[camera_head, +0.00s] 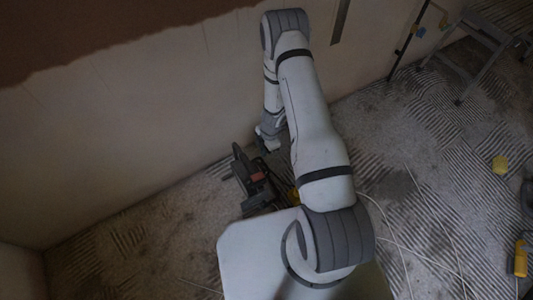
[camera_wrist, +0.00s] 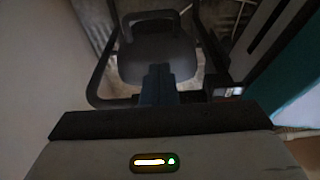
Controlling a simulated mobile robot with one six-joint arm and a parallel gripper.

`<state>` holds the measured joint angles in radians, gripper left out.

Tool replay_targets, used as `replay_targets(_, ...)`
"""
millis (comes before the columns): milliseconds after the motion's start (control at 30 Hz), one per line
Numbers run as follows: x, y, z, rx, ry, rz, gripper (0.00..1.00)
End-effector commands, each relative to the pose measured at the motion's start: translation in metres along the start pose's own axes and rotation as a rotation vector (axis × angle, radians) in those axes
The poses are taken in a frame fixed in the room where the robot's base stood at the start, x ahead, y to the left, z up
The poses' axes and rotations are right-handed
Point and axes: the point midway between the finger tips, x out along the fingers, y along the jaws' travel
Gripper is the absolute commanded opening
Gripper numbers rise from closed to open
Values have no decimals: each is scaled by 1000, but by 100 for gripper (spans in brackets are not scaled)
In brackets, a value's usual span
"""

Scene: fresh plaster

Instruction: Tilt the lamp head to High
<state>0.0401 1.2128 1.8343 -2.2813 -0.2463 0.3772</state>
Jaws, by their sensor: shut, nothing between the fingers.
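A dark work lamp (camera_head: 250,178) with a small red-orange part stands on the floor close to the wall in the head view. In the wrist view a dark lamp head (camera_wrist: 150,48) inside a black tube frame (camera_wrist: 100,72) fills the upper middle. My gripper (camera_head: 268,147) points down just above and right of the lamp in the head view. In the wrist view its narrow fingers (camera_wrist: 158,80) are together and empty, in front of the lamp head. I cannot tell whether they touch it. Tilt markings on the lamp are not readable.
The plaster wall (camera_head: 120,130) runs close behind the lamp. A yellow thing (camera_head: 294,196) lies right beside the lamp, partly hidden by my arm. Thin white cables (camera_head: 400,245) cross the textured floor. A stepladder (camera_head: 490,35) stands at the upper right. Floor between is mostly clear.

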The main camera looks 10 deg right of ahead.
Motion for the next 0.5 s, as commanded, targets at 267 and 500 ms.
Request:
replay_targets(267,66,-1,0,0,0,-2,0)
replay_targets(500,99,0,16,2,-1,1,0)
